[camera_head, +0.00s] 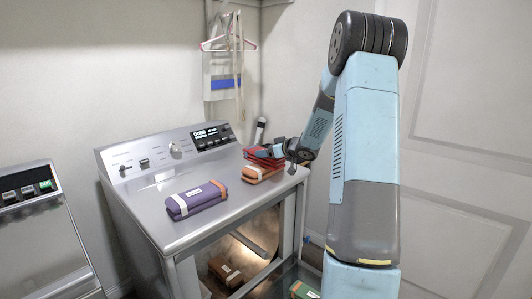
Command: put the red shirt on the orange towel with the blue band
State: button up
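A folded red shirt (262,153) is at the right end of the washer top. It is directly above a folded orange towel (256,175) with a pale patch on its front. I cannot make out a blue band on the towel, or whether the shirt rests on it or is held just above it. My gripper (282,151) is at the right side of the shirt, its fingers small and dark against it. The frame does not show whether they are closed on the shirt. My arm comes in from the right.
A purple folded cloth (197,200) with white and orange bands lies on the washer top (150,190). The control panel (170,147) stands behind. A brown folded item (225,270) is behind the front opening. A green item (304,290) is lower right. Another appliance (40,240) stands left.

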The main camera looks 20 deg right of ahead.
jog(key=o, duration=1.1)
jog(key=v, duration=1.2)
jog(key=s+a+r+m+g+h, duration=0.1)
jog(key=s+a+r+m+h, duration=0.1)
jog(key=s+a+r+h, duration=0.3)
jog(key=s+a+r+m+h, duration=0.2)
jog(key=s+r+h, duration=0.25)
jog(key=r, duration=0.25)
jog(key=s+a+f+g+y, duration=0.1)
jog(key=s+a+g, duration=0.1)
jog(key=s+a, duration=0.3)
jog(key=s+a+f+g+y, duration=0.1)
jog(key=s+a, duration=0.4)
jog(key=s, duration=0.7)
jog(key=s+a+f+g+y, duration=0.1)
jog(key=s+a+g+y, duration=0.1)
jog(key=s+a, duration=0.3)
jog(key=shift+s+a+f+g, duration=0.1)
jog(key=shift+s+g, duration=0.1)
jog(key=shift+s, duration=0.55)
jog(key=shift+s+a+r+g, duration=0.1)
jog(key=shift+s+a+g, duration=0.1)
jog(key=shift+s, duration=0.55)
jog(key=shift+s+a+f+g, duration=0.1)
jog(key=shift+s+g, duration=0.1)
jog(key=shift+s, duration=0.55)
